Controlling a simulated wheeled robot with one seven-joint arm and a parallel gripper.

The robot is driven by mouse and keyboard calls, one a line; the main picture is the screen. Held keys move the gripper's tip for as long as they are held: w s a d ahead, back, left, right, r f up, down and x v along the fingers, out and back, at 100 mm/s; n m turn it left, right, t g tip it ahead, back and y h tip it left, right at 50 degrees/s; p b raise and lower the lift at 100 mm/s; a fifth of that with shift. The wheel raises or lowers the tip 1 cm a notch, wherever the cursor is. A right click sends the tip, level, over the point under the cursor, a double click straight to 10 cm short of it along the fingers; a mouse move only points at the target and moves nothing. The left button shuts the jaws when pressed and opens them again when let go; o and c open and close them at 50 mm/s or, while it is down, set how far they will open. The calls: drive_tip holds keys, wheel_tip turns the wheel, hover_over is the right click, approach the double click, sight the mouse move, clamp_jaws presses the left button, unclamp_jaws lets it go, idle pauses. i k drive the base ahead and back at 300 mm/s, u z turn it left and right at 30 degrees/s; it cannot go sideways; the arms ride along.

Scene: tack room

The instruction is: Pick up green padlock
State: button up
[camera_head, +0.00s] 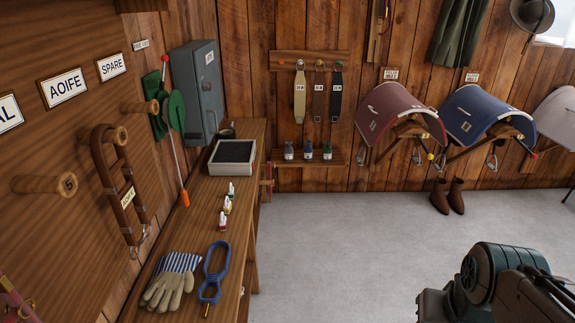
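I cannot make out a green padlock for certain. Several small items stand in a row on the wooden bench (253,150). One is whitish with a green part (231,190), one whitish with a yellowish part (227,205), one whitish with a red part (222,222). They are too small to tell what they are. A grey-green wall cabinet (197,92) has a small dark fitting on its door, too small to identify. Dark links of my arm show at the lower right, over the floor and well away from the bench. My gripper's fingertips do not show.
On the bench are a shallow light-rimmed tray (231,168), striped work gloves (172,280) and a blue looped item (214,272). Wooden pegs and a hanging leather strap (128,197) jut from the left wall. The grey floor (340,250) is clear; brown boots (448,196) stand at the back wall.

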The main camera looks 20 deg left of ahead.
sight(231, 192)
drive_tip(key=u, duration=0.1)
drive_tip(key=i, duration=1.6)
drive_tip(key=u, duration=1.1)
drive_tip(key=i, duration=1)
drive_tip(key=u, duration=0.6)
